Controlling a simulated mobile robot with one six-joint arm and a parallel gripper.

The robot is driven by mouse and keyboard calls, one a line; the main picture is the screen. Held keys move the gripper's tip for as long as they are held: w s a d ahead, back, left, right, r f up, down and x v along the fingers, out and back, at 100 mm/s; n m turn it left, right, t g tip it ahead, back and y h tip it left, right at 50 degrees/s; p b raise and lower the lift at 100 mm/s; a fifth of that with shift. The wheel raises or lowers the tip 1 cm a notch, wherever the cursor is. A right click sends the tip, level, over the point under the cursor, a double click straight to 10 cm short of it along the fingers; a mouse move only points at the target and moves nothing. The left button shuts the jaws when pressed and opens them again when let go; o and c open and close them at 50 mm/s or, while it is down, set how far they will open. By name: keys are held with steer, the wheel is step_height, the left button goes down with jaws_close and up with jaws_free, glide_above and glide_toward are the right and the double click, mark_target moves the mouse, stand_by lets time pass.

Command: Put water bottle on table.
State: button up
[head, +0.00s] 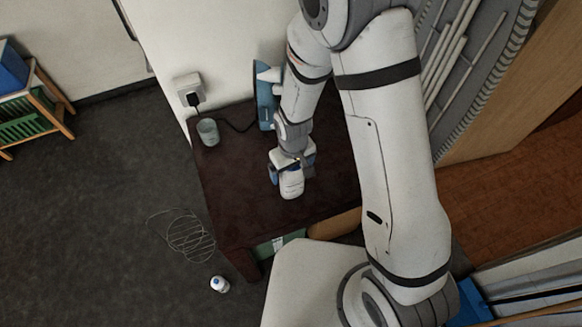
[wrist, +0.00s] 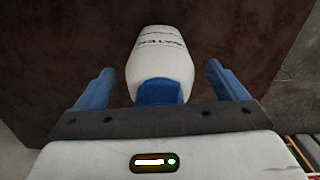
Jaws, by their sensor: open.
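The white water bottle (wrist: 160,58) with a blue cap shows in the wrist view against the dark brown table (wrist: 75,50). Its cap points toward my gripper's palm. In the head view the bottle (head: 291,187) is at the table top (head: 235,185), under my gripper (head: 291,172). My gripper (wrist: 159,70) is open, with one blue finger on each side of the bottle and a visible gap to each. I cannot tell whether the bottle's far end touches the table.
A grey-green cup (head: 208,132) stands at the table's back left, near a wall socket with a plug (head: 192,97). A blue device (head: 265,95) stands behind my gripper. A wire coil (head: 190,235) and a small white-and-blue item (head: 220,285) lie on the floor. The table's left front is clear.

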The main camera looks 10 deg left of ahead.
step_height(320, 180, up, 12)
steer(key=shift+s+r+b, duration=0.1)
steer(key=shift+b, duration=0.75)
steer(key=shift+d+r, duration=0.25)
steer(key=shift+r, duration=0.05)
steer(key=s+d+r+m+t, duration=0.1)
steer(key=s+d+r+m, duration=0.3)
steer(key=d+r, duration=0.4)
steer(key=s+d+r+m+t, duration=0.2)
steer(key=s+d+r+m, duration=0.2)
steer(key=d+r, duration=0.4)
steer(key=d, duration=0.6)
steer(key=shift+r, duration=0.15)
